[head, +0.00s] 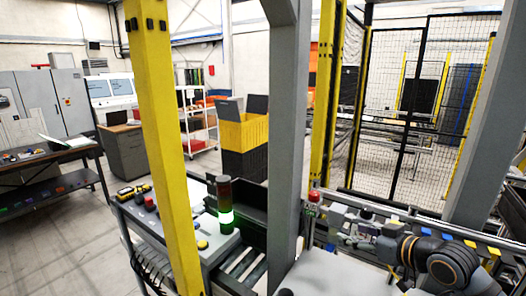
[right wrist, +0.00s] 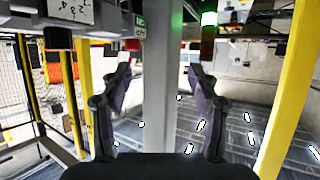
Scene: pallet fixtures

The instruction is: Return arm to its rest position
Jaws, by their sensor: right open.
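My right arm (head: 440,262), with black and grey joints, reaches in from the lower right of the head view. Its gripper (head: 342,226) points left over the conveyor area, to the right of the grey post. In the right wrist view the gripper (right wrist: 160,72) has its two dark fingers spread wide, with nothing between them. The grey post (right wrist: 160,110) shows behind the gap; I cannot tell how far off it is. My left gripper is in neither view.
A yellow post (head: 160,130) and a grey post (head: 287,130) stand close in front. A signal tower (head: 225,205), lit green-white, stands beside the roller conveyor (head: 243,268). A black mesh fence (head: 400,150) is behind. A dark bench (head: 50,180) stands left; open floor lies beside it.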

